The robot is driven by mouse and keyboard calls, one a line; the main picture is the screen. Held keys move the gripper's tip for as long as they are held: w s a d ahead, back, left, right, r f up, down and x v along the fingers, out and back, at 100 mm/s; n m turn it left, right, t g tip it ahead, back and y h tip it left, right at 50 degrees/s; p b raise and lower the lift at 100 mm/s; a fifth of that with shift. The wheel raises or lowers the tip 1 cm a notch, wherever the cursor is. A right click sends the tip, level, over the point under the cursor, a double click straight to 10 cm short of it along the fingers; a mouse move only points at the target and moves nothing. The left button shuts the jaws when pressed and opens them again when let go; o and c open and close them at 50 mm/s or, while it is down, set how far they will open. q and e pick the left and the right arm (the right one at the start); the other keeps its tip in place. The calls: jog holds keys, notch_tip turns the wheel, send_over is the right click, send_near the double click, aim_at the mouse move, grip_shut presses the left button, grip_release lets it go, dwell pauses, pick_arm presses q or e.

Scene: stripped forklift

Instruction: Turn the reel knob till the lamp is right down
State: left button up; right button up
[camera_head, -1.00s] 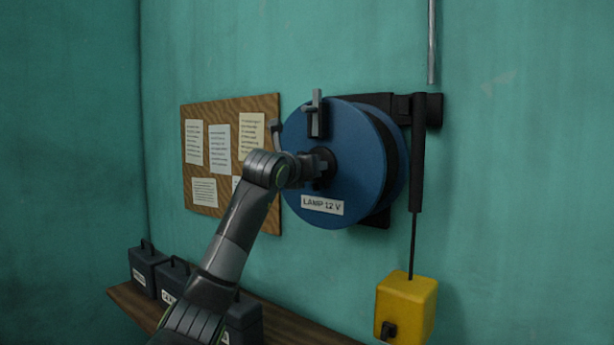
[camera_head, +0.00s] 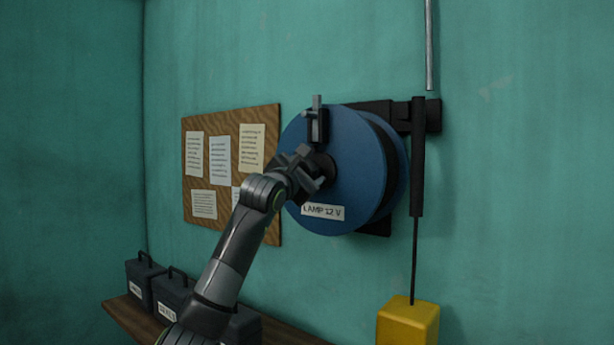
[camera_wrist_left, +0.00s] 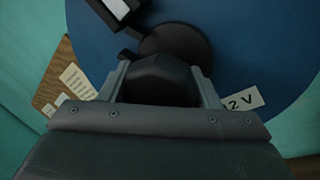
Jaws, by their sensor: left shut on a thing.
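The blue reel (camera_head: 352,135) with its "LAMP 12 V" label (camera_head: 323,212) is mounted on the wall. My left gripper (camera_head: 312,170) is at the reel's centre, shut on the dark knob, which the jaws mostly hide in the head view. In the left wrist view the dark knob (camera_wrist_left: 160,80) sits between the two fingers, in front of the dark round hub (camera_wrist_left: 178,43). A yellow block (camera_head: 408,322), apparently the lamp, hangs on a thin cord (camera_head: 413,260) at the right. Its lower part is cut off by the frame. My right gripper is out of view.
A black catch with a grey lever (camera_head: 317,120) stands at the reel's upper face. A black bracket (camera_head: 433,112) holds the reel. A pinboard (camera_head: 232,140) hangs behind. Dark cases (camera_head: 172,292) stand on a shelf at the lower left. The wall at right is clear.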

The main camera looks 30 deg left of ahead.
pick_arm(q)
jog(key=shift+f+m+t+h, duration=0.1)
jog(key=shift+m+t+h, duration=0.2)
jog(key=shift+m, duration=1.05)
jog(key=shift+f+m+t+h, duration=0.1)
jog(key=shift+m+h, duration=0.3)
jog(key=shift+m, duration=0.95)
jog(key=shift+r, duration=0.1)
jog(key=o, duration=0.7)
jog(key=shift+b+v, duration=4.65)
jog(key=shift+v, duration=4)
